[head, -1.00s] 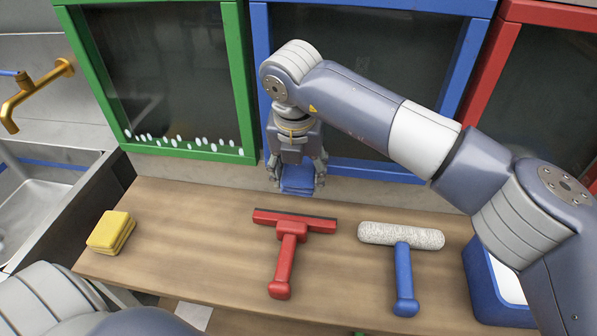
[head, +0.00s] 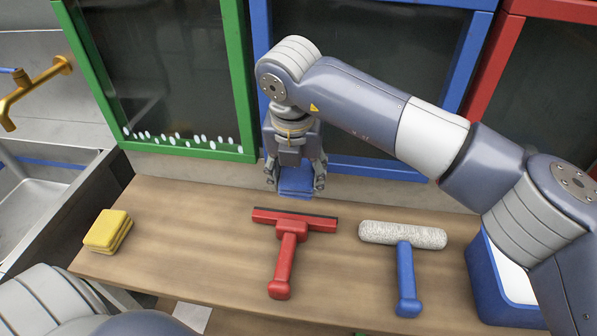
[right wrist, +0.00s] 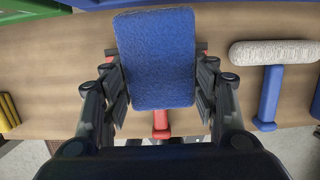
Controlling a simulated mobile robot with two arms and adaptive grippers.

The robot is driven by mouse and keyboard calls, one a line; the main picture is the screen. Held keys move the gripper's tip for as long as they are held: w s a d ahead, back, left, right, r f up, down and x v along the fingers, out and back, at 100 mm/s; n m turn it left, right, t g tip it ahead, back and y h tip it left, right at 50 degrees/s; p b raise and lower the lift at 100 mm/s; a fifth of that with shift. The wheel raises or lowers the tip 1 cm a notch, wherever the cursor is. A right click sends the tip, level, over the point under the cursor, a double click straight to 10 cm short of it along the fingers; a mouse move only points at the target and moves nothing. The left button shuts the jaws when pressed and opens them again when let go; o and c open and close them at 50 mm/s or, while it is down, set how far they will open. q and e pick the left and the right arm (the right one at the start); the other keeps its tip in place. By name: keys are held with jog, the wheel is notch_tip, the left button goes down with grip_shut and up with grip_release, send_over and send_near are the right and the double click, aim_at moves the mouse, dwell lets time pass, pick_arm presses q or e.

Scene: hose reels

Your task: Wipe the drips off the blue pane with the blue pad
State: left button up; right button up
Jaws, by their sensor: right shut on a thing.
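The blue pad (head: 296,186) is held in my right gripper (head: 296,178), which is shut on it just in front of the lower frame of the blue pane. In the right wrist view the pad (right wrist: 155,58) fills the space between the fingers (right wrist: 157,85). The blue pane (head: 360,80) stands upright behind the bench; my right arm hides much of its glass. No drips show on the part of its glass in view. My left gripper is not in view.
A red squeegee (head: 288,250) and a blue-handled roller (head: 404,260) lie on the bench (head: 190,240) below the gripper. Yellow pads (head: 107,232) lie at left. A green-framed pane (head: 165,70) has white drips along its bottom. A blue bin (head: 495,280) stands at right.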

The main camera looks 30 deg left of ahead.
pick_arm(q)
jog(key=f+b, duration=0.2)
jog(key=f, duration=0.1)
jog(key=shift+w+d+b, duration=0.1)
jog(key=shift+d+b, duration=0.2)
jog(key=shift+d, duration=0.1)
pick_arm(e)
jog(key=s, duration=0.1)
jog(key=s+d, duration=0.1)
jog(key=s, duration=0.3)
jog(key=shift+s+d, duration=0.1)
jog(key=shift+d, duration=0.3)
